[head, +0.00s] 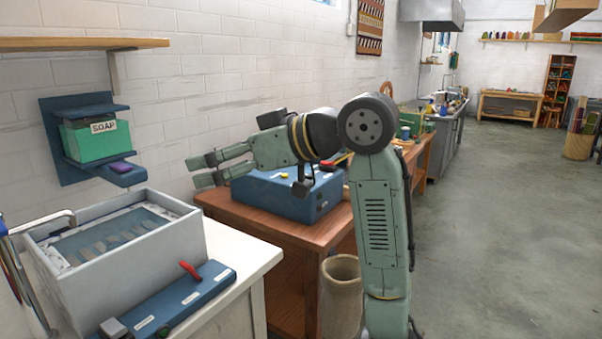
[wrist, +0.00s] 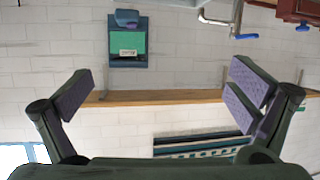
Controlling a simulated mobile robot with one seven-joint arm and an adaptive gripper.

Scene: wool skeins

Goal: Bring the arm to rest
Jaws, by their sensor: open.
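My arm is raised and bent over the wooden bench. My gripper (head: 200,170) points left toward the wall, its two fingers apart with nothing between them. In the wrist view my gripper (wrist: 165,95) also shows open, with a purple pad on each finger. In the head view the gripper is above and left of a blue box (head: 290,195) on the bench; whether any part of the arm touches the box I cannot tell.
A grey basin (head: 185,245) stands on the white counter at the lower left, with a blue panel with a red lever (head: 185,300) in front. A soap holder (head: 62,165) and wooden shelf (head: 80,44) are on the wall. A beige bin (head: 341,305) stands by the bench. Floor at right is clear.

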